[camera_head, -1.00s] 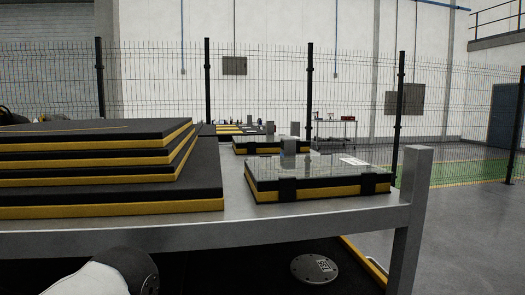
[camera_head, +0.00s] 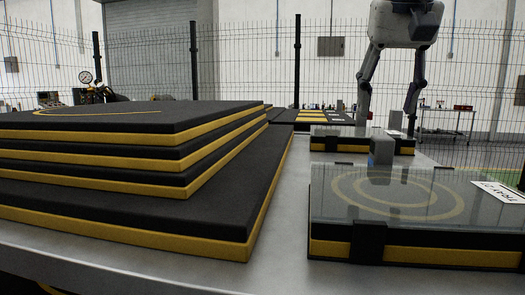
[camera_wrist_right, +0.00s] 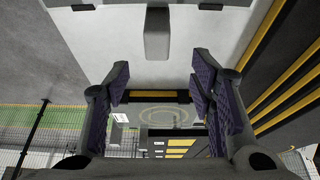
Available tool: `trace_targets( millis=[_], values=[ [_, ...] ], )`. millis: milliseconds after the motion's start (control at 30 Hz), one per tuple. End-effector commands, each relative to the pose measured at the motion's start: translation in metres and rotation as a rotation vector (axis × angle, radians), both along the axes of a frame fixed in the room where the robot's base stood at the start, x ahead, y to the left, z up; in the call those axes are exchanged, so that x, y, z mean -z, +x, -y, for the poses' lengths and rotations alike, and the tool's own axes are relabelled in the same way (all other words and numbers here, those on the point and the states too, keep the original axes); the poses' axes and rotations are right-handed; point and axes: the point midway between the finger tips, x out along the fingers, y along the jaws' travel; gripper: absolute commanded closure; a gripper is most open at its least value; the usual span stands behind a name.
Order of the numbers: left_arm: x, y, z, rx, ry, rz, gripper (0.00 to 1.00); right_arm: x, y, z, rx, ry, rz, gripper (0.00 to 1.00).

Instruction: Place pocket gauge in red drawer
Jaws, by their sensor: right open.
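My right gripper (camera_head: 388,122) hangs pointing down at the upper right of the head view, above and behind the near glass-topped case. Its two fingers are spread with nothing between them. In the right wrist view the open fingers (camera_wrist_right: 160,88) frame a case with yellow rings. A round white-faced dial gauge (camera_head: 86,77) stands at the far left behind the foam stack; I cannot tell whether it is the pocket gauge. I see no red drawer. My left gripper is not in view.
A stack of black-and-yellow foam slabs (camera_head: 210,225) fills the left of the metal bench (camera_head: 279,235). The near glass-topped case (camera_head: 335,230) is at right, with a grey block (camera_head: 381,150) at its back edge. Another case (camera_head: 330,141) lies behind. Bare metal separates stack and cases.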

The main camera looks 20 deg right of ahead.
Motion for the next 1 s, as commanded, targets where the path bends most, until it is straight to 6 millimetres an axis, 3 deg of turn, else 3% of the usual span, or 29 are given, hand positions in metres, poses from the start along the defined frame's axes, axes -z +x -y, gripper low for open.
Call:
trace_targets(
  millis=[633,933,1000],
  values=[
    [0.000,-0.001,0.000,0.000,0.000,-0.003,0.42,0.106,0.031,0.020,0.000,0.003,-0.003,0.50],
    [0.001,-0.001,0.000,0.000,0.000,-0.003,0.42,0.113,0.034,0.022,0.000,0.000,0.001,0.50],
    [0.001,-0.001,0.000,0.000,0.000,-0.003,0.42,0.113,0.034,0.022,0.000,0.000,0.001,0.66]
  ],
)
